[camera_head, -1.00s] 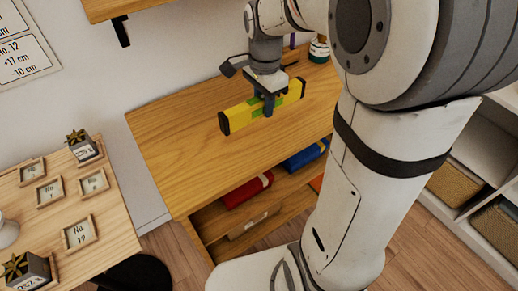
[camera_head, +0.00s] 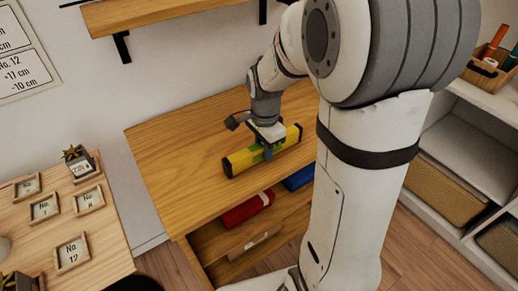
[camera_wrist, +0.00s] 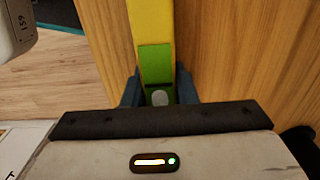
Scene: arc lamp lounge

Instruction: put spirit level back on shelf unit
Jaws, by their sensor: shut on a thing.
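The yellow spirit level (camera_head: 240,161) has green parts and black ends. My gripper (camera_head: 267,152) is shut on it near its middle, and the level lies roughly flat over the wooden top of a shelf unit (camera_head: 185,165). I cannot tell whether the level touches the top. In the wrist view the level's yellow and green body (camera_wrist: 154,60) runs up the picture between my dark fingers (camera_wrist: 158,92). Part of the level is hidden behind my gripper.
A red object (camera_head: 247,210) and a blue one (camera_head: 299,178) sit in the wooden unit's open compartment. A wall shelf (camera_head: 175,14) hangs above. A table (camera_head: 110,245) with small frames stands left. White shelving (camera_head: 455,148) with baskets stands right. The unit's top left is bare.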

